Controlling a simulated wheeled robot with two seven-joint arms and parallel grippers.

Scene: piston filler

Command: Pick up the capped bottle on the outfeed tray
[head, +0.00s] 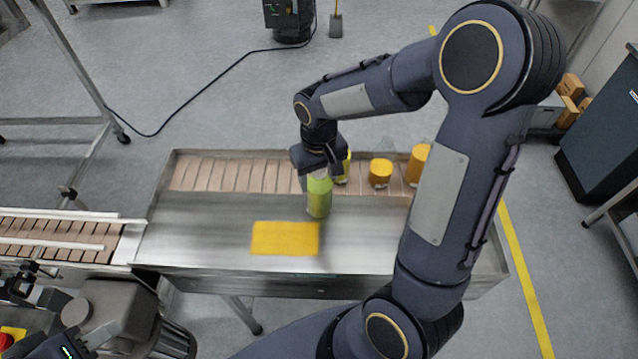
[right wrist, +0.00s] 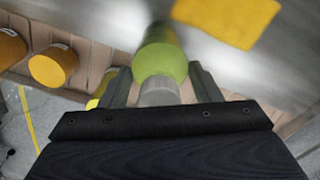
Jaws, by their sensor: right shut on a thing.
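The capped bottle (head: 319,197) is yellow-green and hangs below my right gripper (head: 320,167), over the metal tray (head: 200,235). In the right wrist view the green bottle (right wrist: 163,58) has a grey cap (right wrist: 159,91). The two fingers of my right gripper (right wrist: 163,88) are on either side of the cap, shut on the bottle. The bottle looks roughly upright; I cannot tell whether its base touches the tray. My left gripper is not clear among the dark parts at the lower left of the head view.
A yellow mat (head: 285,238) lies on the tray, in front and to the left of the bottle. Behind, on a slatted belt (head: 225,176), stand a yellow container (head: 380,172) and a taller orange one (head: 417,163). Another yellow-green object (head: 343,168) stands right behind my right gripper.

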